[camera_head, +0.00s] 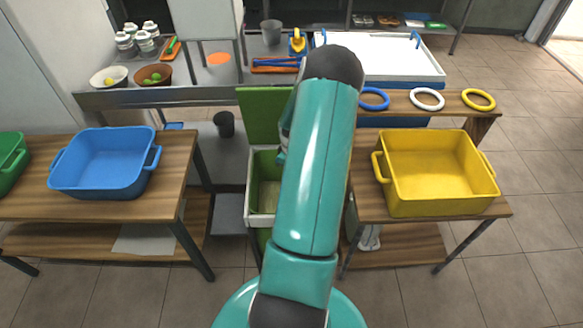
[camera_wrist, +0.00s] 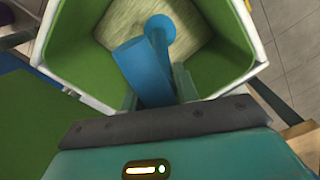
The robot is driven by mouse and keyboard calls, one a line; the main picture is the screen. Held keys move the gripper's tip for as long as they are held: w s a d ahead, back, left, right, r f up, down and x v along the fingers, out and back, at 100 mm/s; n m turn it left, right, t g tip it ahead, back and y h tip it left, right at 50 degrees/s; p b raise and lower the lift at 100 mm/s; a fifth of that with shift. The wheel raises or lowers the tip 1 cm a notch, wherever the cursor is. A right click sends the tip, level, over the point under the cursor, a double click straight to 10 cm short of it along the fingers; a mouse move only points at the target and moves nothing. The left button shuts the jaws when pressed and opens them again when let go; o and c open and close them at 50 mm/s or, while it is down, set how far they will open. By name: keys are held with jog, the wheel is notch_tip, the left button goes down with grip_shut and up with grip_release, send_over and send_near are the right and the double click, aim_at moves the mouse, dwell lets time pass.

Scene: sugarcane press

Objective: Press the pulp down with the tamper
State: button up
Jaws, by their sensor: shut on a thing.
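In the wrist view my gripper (camera_wrist: 157,88) is shut on the blue tamper (camera_wrist: 138,62). The tamper's thick handle lies between the fingers, and its round blue foot (camera_wrist: 160,28) points down into the bin. The bin (camera_wrist: 238,40) has green inner walls and a white rim. Pale yellowish pulp (camera_wrist: 190,52) covers its bottom. I cannot tell whether the foot touches the pulp. In the head view the white-rimmed bin (camera_head: 249,188) stands between two wooden tables, partly hidden by my teal arm. The tamper is hidden there.
A green lid (camera_head: 263,112) stands open behind the bin. A blue tub (camera_head: 103,165) sits on the left table and a yellow tub (camera_head: 435,175) on the right table. Blue, white and yellow rings (camera_head: 427,99) lie behind the yellow tub. Tiled floor is free at right.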

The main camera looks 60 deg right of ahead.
jog(key=shift+f, duration=0.4)
notch_tip(320, 180, up, 22)
dwell(1.8)
dwell(0.5)
